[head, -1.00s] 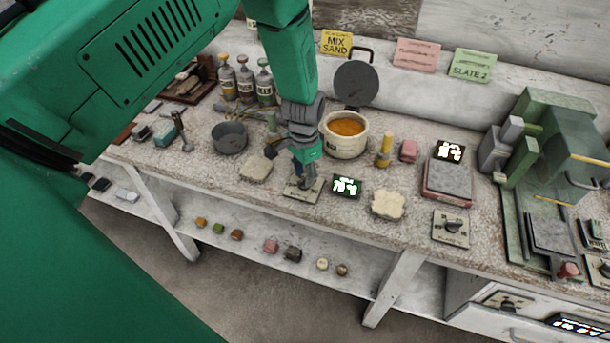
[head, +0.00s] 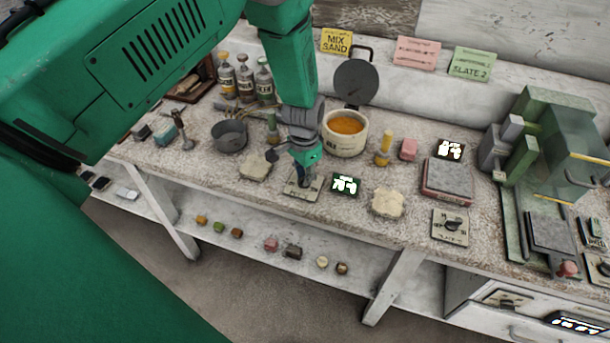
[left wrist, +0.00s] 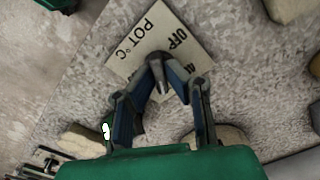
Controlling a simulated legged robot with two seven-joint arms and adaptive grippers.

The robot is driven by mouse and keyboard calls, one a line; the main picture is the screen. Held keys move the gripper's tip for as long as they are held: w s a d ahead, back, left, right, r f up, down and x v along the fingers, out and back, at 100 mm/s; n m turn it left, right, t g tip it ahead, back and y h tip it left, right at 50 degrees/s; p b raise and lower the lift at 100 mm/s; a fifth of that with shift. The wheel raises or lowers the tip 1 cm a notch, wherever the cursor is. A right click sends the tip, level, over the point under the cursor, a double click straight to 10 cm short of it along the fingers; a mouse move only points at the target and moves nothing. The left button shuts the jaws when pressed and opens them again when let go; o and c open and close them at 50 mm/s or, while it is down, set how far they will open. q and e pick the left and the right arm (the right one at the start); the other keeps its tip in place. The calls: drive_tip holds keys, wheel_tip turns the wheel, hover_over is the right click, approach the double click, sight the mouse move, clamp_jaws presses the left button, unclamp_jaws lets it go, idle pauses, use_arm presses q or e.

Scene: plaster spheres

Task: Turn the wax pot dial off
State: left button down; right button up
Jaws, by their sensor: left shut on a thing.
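The wax pot dial (left wrist: 157,84) sits on a pale plate (left wrist: 152,32) marked "POT °C" and "OFF" in the left wrist view. My left gripper (left wrist: 162,72) is shut on the dial, one finger on each side of it. In the head view my left gripper (head: 304,183) points down onto the same plate (head: 292,190) and hides most of the dial, so its setting is hard to read. The cream wax pot (head: 345,147) holds orange wax (head: 346,126) and stands behind it, its dark round lid (head: 356,82) raised. My right gripper is not in view.
A small lit display (head: 345,185) is right of the plate. Pale plaster slabs lie on both sides (head: 255,167) (head: 387,203). The bench's front edge is close.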

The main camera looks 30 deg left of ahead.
use_arm(q)
drive_tip(key=n, duration=0.3)
drive_tip(key=shift+n, duration=0.3)
drive_tip(key=n, duration=0.3)
drive_tip(key=shift+w+r+n, duration=0.1)
drive_tip(key=shift+n, duration=0.2)
drive_tip(key=n, duration=1.3)
drive_tip(key=shift+n, duration=0.3)
drive_tip(key=n, duration=0.6)
drive_tip(key=shift+w+n, duration=0.1)
drive_tip(key=shift+n, duration=0.2)
drive_tip(key=shift+r, duration=0.1)
drive_tip(key=c, duration=1.6)
unclamp_jaws()
